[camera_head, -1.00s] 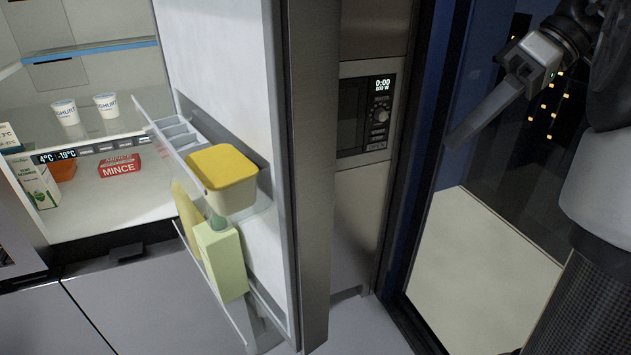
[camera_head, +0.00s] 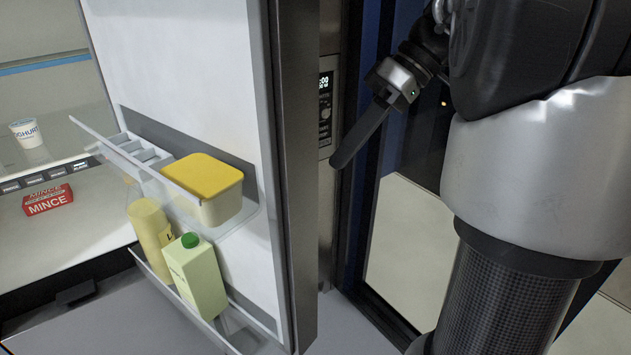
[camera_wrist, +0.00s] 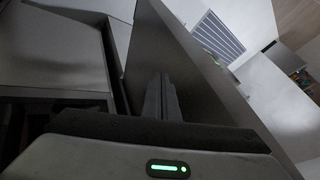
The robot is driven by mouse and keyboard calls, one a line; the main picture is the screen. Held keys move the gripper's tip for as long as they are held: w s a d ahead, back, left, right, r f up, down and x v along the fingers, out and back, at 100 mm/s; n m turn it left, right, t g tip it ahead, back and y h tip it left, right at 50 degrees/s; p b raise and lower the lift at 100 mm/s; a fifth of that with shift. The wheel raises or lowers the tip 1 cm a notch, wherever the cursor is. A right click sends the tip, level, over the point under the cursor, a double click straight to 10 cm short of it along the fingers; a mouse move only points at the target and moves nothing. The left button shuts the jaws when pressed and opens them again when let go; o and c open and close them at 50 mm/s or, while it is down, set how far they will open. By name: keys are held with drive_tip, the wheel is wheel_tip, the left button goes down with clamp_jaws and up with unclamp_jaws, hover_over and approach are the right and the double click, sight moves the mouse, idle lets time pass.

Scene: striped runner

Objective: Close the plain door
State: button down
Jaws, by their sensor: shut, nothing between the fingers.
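The plain door (camera_head: 298,190) is the fridge door. It stands open in the head view, its white inner side (camera_head: 185,65) with door shelves facing left. My gripper (camera_head: 338,162) is shut and empty, to the right of the door, on its outer side. A small gap shows between the fingertips and the door edge in the head view. In the wrist view, the shut fingers (camera_wrist: 162,90) point along a plain grey panel (camera_wrist: 192,62), which looks like the door's outer face. I cannot tell whether they touch it.
The door shelves hold a yellow-lidded tub (camera_head: 205,188), a yellow bottle (camera_head: 150,232) and a green carton (camera_head: 196,275). Inside the fridge are a yoghurt cup (camera_head: 26,132) and a red mince pack (camera_head: 47,200). A built-in microwave (camera_head: 326,105) stands behind the door.

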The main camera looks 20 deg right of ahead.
sight(316, 181)
drive_tip(key=a+f, duration=0.1)
drive_tip(key=a, duration=0.1)
drive_tip(key=s+a+f, duration=0.2)
drive_tip(key=a, duration=0.1)
drive_tip(key=shift+a, duration=0.35)
drive_tip(key=shift+s+a, duration=0.1)
